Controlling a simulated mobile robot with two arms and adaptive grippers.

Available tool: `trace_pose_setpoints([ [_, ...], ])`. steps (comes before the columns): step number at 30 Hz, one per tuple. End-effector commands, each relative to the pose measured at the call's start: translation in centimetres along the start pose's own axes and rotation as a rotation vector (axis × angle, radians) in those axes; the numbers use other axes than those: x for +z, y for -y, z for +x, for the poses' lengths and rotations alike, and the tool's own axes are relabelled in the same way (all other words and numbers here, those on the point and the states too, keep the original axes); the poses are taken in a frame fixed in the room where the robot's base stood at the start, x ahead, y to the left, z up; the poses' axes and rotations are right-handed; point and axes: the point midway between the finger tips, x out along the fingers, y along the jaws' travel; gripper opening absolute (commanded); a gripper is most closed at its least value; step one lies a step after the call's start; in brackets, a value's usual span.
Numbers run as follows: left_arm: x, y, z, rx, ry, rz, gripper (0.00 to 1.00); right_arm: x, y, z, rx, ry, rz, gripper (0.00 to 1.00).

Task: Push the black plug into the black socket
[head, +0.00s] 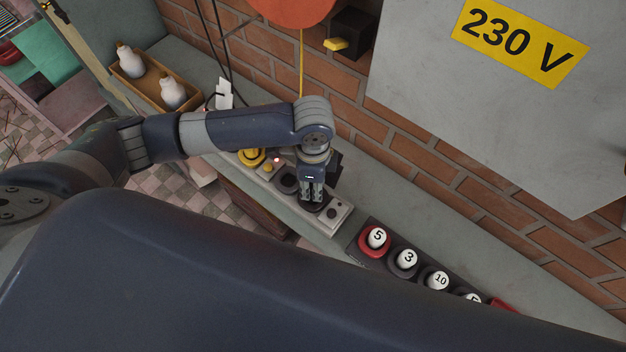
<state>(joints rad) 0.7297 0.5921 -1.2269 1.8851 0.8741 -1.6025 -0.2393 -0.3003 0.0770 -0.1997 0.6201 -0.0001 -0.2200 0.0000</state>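A grey socket strip (340,216) lies on the bench, with dark round sockets along it. One dark round socket (288,184) shows just left of my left gripper. My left gripper (312,198) points down over another dark round piece (316,208) near the strip's right end; I cannot tell whether this is a socket or a plug in it. The fingers look close together, but what is between them is hidden. A black block-like thing (336,164) shows partly behind the gripper; I cannot tell if it is the black plug. My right gripper is not in view.
A yellow plug (252,157) and a small red light (277,160) are on the strip's left part. A dark rack with numbered white knobs (376,238) lies to the right. A wooden tray (143,82) holds two white bottles. A brick wall and grey panel (420,80) stand behind.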

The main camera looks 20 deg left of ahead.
Motion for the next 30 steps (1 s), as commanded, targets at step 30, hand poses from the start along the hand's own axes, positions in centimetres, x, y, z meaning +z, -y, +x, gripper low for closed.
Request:
trace_pose_setpoints([
  [30, 0.0, 0.0, 1.4, 0.000, 0.000, 0.001, 0.06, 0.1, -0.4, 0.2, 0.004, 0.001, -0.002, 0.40],
])
